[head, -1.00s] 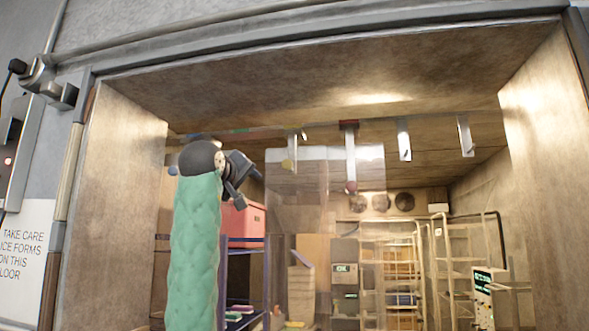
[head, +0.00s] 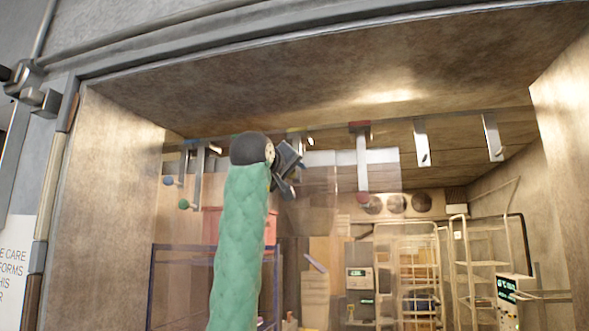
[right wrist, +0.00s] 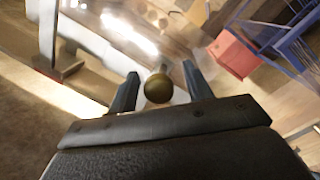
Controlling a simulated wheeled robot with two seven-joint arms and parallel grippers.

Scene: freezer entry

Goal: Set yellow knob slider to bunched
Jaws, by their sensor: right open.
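The yellow knob (right wrist: 158,88) shows as a dull yellow ball in the right wrist view. It sits between the two fingers of my right gripper (right wrist: 160,76), with a gap visible on each side. In the head view my right gripper (head: 289,176) is raised below the ceiling rail, open, at the end of a green padded arm. A small yellow piece (head: 294,134) shows on the rail just above it; the knob itself is hidden there behind the gripper. My left gripper is not in view.
Along the rail hang a blue knob (head: 168,181) and a green knob (head: 184,204) to the left, and a red knob (head: 362,198) to the right. Clear strips hang in the doorway. Metal jambs bound both sides. Rack trolleys (head: 405,265) stand inside.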

